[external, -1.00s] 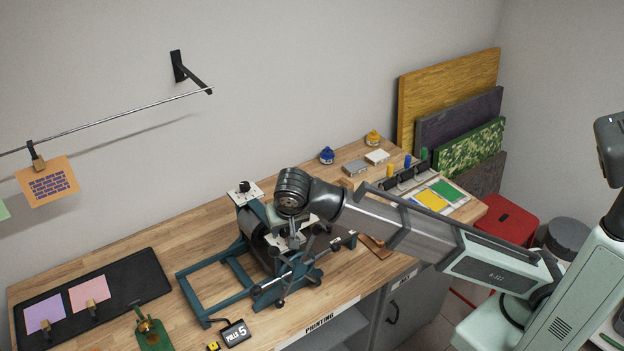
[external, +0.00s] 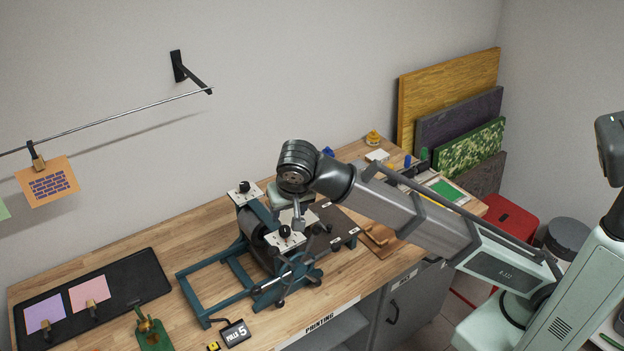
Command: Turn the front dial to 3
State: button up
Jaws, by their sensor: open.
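The front dial (external: 285,231) is a black knob on a white plate with small dark marks, on the near side of the blue-green press (external: 243,262). Its setting is too small to read. A similar back dial (external: 244,186) sits on a white plate at the press's far side. My gripper (external: 298,226) points down just right of the front dial in the picture, seemingly above its plate. It is open, with nothing visible between its fingers. The picture does not show whether it touches the knob.
A sign reading "PULLS 5" (external: 235,333) lies at the table's front edge. A black tray (external: 127,281) with pink and purple cards is at left. Ink pots, blocks and coloured cards stand at the back right, partly behind my arm.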

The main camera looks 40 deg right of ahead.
jog(key=shift+v, duration=1.95)
